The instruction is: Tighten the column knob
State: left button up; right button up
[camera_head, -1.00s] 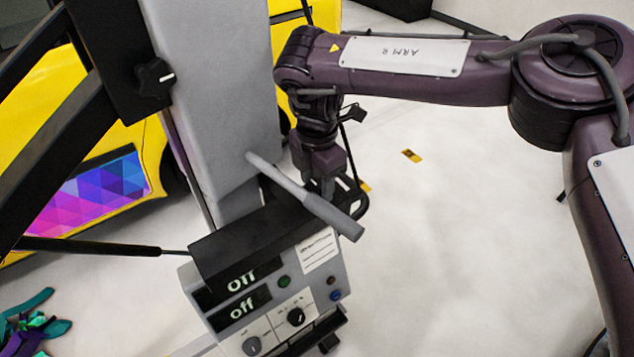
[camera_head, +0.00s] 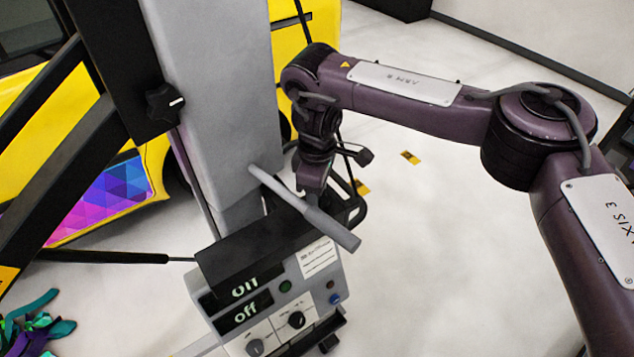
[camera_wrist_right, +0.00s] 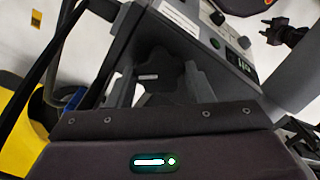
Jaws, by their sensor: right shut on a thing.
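A black lobed knob (camera_wrist_right: 163,72) with a white mark sits between the two fingers of my right gripper (camera_wrist_right: 160,85) in the right wrist view. The gripper is shut on it. In the head view my right gripper (camera_head: 314,178) points down behind the grey control box (camera_head: 272,305), beside the grey column (camera_head: 215,90). Its fingertips and the held knob are hidden there by the box and its handle. Another black star-shaped knob (camera_head: 163,103) with a white mark is on the black carriage at the column's upper left; nothing touches it. My left gripper is not in view.
A grey bar handle (camera_head: 305,208) sticks out over the box, close to my right gripper. Two displays on the box front read "off". A yellow vehicle (camera_head: 95,225) with a coloured panel stands behind the column. Teal and purple strips (camera_head: 35,325) lie at lower left.

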jog(key=m+p, duration=0.2)
jog(key=r+m+p, duration=0.1)
jog(key=m, duration=0.1)
jog(key=shift+w+p, duration=0.2)
jog(key=shift+p, duration=0.15)
jog(key=shift+f+m+p, duration=0.15)
jog(key=shift+m+p, duration=1)
jog(key=shift+m, duration=0.55)
jog(key=shift+f, duration=0.1)
jog(key=o, duration=1)
jog(key=shift+s+f, duration=0.15)
jog(key=shift+r, duration=3.9)
